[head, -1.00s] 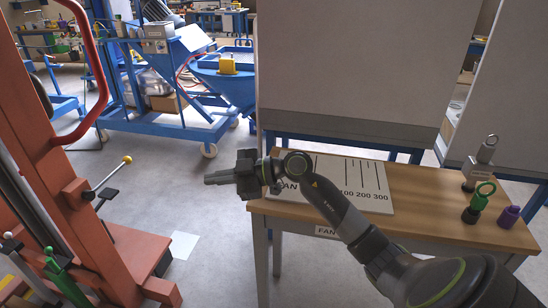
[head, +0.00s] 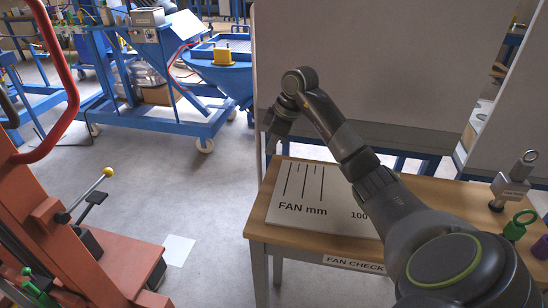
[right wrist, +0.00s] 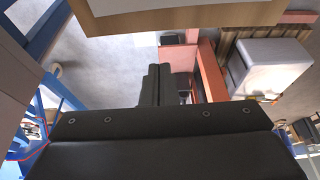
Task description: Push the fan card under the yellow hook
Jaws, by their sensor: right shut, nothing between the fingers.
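The fan card (head: 310,205) is a white board marked "FAN mm" with several black lines, lying flat on the wooden table (head: 435,195) in the head view. My right arm covers its right part. I cannot make out a yellow hook on the table. My left gripper is not in view.
A "FAN CHECK" label (head: 354,264) is on the table's front edge. A grey ring-topped block (head: 512,183) and a green ring piece (head: 518,226) stand at the right. A grey panel (head: 350,65) stands behind.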

